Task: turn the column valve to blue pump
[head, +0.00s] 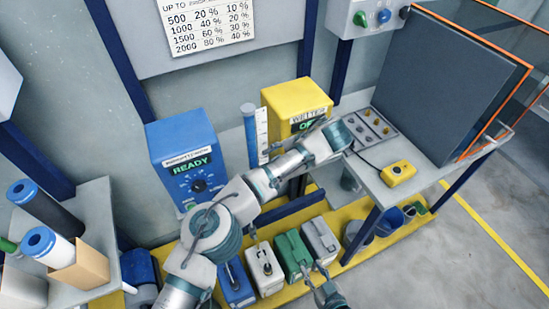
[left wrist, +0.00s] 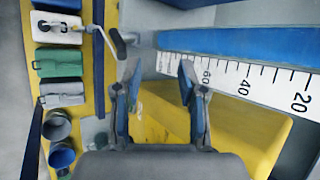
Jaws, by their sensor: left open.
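The column (head: 251,125) is a blue tube with a white scale (head: 263,128), standing between the blue pump (head: 182,135) and the yellow pump (head: 287,99). The blue pump's display reads READY. In the left wrist view the column (left wrist: 240,43) lies sideways, and the grey lever handle of its valve (left wrist: 118,42) shows at its lower end. My arm hides the valve in the head view. My right gripper (head: 315,269) is open and low, near the jugs.
A white jug (head: 264,268), a green jug (head: 292,253) and a grey jug (head: 320,239) stand on the yellow floor platform. A bench (head: 375,180) with a yellow button box (head: 397,172) is at right.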

